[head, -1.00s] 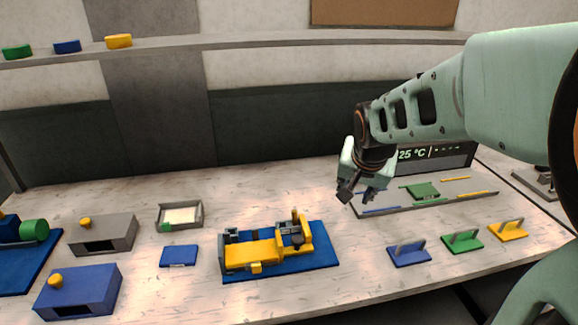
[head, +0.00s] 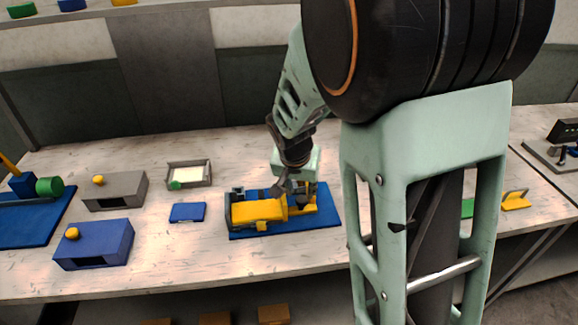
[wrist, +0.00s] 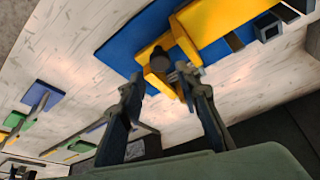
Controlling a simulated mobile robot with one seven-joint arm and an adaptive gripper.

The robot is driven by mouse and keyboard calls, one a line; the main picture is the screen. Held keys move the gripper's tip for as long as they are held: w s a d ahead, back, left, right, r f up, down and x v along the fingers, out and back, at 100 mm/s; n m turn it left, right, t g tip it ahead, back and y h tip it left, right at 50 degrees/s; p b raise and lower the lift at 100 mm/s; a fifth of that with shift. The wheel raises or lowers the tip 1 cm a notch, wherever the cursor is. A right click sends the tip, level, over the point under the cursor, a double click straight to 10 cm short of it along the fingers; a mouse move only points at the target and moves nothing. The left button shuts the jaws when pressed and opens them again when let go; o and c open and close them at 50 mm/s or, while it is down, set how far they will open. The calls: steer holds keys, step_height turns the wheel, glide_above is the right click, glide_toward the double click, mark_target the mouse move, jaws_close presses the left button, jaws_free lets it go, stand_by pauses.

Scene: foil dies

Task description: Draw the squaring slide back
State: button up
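The yellow fixture (head: 258,212) sits on a blue base plate (head: 327,221) at the middle of the bench. In the wrist view the fixture (wrist: 220,22) and its plate (wrist: 118,42) lie beyond my fingertips. A dark upright knob (wrist: 160,60) stands at the fixture's yellow end block. I cannot tell for certain which part is the squaring slide. My gripper (head: 292,190) is over the fixture's right end, pointing down. In the wrist view my gripper (wrist: 160,78) is open, with its fingertips on either side of the knob's line; contact cannot be told. My gripper hides part of the end block.
To the left are a small blue block (head: 188,212), a grey tray with a pale inside (head: 209,180), a grey box (head: 127,196) and a blue box (head: 116,243). A yellow-handled piece (head: 516,201) lies at right. My arm hides much of the right bench.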

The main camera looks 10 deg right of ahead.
mark_target(301, 199)
steer(key=shift+x, duration=3)
jaws_close()
